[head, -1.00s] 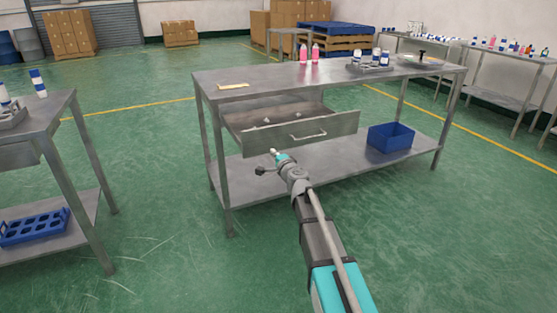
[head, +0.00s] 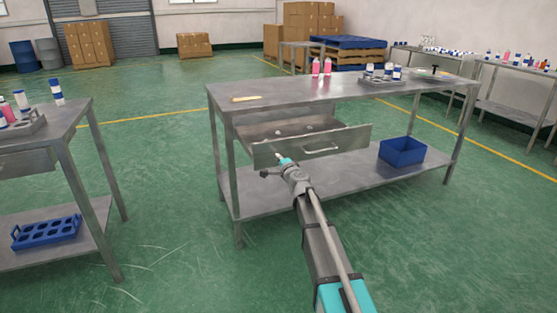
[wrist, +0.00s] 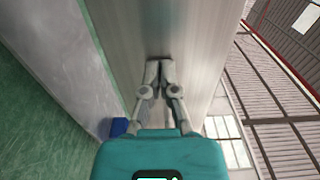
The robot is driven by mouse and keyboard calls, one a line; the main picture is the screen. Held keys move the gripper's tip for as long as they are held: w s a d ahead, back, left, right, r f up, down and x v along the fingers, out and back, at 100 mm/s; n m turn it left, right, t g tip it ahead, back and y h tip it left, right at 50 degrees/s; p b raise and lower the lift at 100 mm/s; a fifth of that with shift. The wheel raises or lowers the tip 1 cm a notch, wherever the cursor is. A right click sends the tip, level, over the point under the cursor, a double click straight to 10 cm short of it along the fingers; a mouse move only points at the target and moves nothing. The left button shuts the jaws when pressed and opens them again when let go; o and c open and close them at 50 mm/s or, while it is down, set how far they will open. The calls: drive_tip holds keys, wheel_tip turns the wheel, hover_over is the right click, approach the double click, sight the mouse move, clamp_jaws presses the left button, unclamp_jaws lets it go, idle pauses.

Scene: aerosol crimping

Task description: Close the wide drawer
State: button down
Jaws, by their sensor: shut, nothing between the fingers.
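The wide drawer (head: 350,140) is a grey metal drawer with a bar handle (head: 321,149), pulled out from under the middle table's top. A few small pale items (head: 309,128) lie inside it. My gripper (head: 279,157) is at the left part of the drawer's front, left of the handle. In the wrist view, my gripper (wrist: 160,63) has its fingers together and empty, with the tips at a grey metal panel (wrist: 165,30) that looks like the drawer front. I cannot tell whether they touch it.
Another table (head: 78,112) stands at left. Green floor between them is clear.

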sight(255, 136)
drive_tip(key=shift+w, duration=0.1)
drive_tip(key=x, duration=3)
drive_tip(key=shift+w+f, duration=0.1)
drive_tip(key=shift+w, duration=0.15)
drive_tip(key=shift+w+a, duration=0.2)
drive_tip(key=shift+w, duration=0.25)
drive_tip(key=shift+s+d, duration=0.2)
drive_tip(key=shift+s, duration=0.45)
drive_tip(key=v, duration=1.3)
drive_tip(key=shift+s+d, duration=0.1)
drive_tip(key=shift+s, duration=0.2)
